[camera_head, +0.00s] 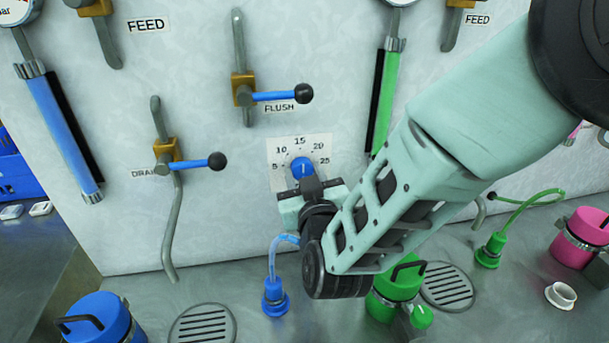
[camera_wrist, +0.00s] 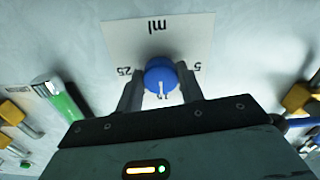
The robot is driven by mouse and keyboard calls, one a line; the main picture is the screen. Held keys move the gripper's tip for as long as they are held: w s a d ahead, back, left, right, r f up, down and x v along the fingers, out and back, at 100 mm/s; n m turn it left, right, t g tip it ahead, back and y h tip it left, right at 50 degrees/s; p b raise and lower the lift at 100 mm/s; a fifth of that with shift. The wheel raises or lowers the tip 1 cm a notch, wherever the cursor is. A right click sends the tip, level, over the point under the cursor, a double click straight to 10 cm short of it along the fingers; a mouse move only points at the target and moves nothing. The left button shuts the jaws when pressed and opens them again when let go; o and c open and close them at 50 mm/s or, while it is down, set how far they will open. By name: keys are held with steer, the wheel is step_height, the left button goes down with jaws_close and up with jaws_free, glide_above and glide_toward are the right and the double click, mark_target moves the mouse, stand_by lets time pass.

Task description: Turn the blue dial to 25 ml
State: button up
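The blue dial (camera_head: 302,167) sits on a white scale plate (camera_head: 275,153) marked 5, 10, 15, 20 and 25 on the wall panel. Its white pointer is at about 15. The wrist view shows the dial (camera_wrist: 161,74) upside down, with the pointer down toward 15, the 25 at left and the 5 at right. My gripper (camera_head: 309,184) is in front of the dial and slightly below it in the head view. In the wrist view its two fingers (camera_wrist: 160,88) stand either side of the dial, apart, with a narrow gap at left. Contact at right is unclear.
A blue-handled FLUSH valve (camera_head: 275,96) is up left of the dial, and the DRAIN valve (camera_head: 195,163) is further left. A green tube (camera_head: 388,85) stands to the right. A blue hose fitting (camera_head: 275,298) and green canister (camera_head: 398,285) stand below on the counter.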

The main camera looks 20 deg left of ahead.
steer(key=shift+f+m+b, duration=0.1)
steer(key=shift+m+b, duration=0.2)
steer(key=shift+b, duration=0.2)
steer(key=m+b, duration=1.4)
steer(key=b, duration=0.6)
steer(key=shift+a+f, duration=0.1)
steer(key=m+b, duration=0.3)
steer(key=b, duration=0.1)
steer(key=shift+r, duration=0.2)
steer(key=shift+s+r+m, duration=0.1)
steer(key=shift+m, duration=0.2)
steer(key=o, duration=1)
